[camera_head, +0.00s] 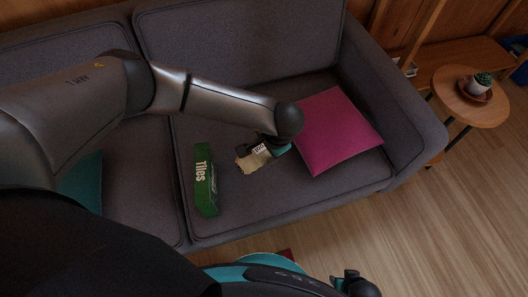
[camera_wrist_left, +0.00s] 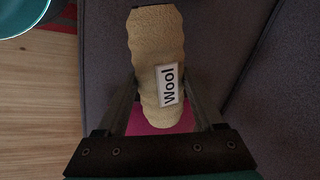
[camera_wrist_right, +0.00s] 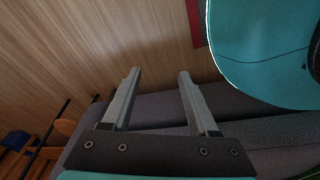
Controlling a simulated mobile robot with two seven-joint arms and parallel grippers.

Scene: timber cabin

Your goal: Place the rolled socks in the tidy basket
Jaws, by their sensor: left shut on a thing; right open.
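The rolled socks are a tan knobbly roll (camera_head: 252,160) with a white label reading "Wool" in the left wrist view (camera_wrist_left: 155,40). My left gripper (camera_head: 270,147) is shut on the roll, one finger on each side, over the right seat cushion of the sofa. My right gripper (camera_wrist_right: 158,76) is open and empty, beyond the sofa's front edge above the floor. A teal rounded rim shows at the top left of the left wrist view; I cannot tell whether it is the basket or my base. No basket is clearly identifiable.
The grey sofa (camera_head: 240,215) holds a green "Tiles" box (camera_head: 205,182) left of the socks and a magenta cushion (camera_head: 335,130) to their right. A teal cushion (camera_head: 82,182) lies at the left. A round side table (camera_head: 460,88) bears a potted plant (camera_head: 480,84). Wooden floor at right is open.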

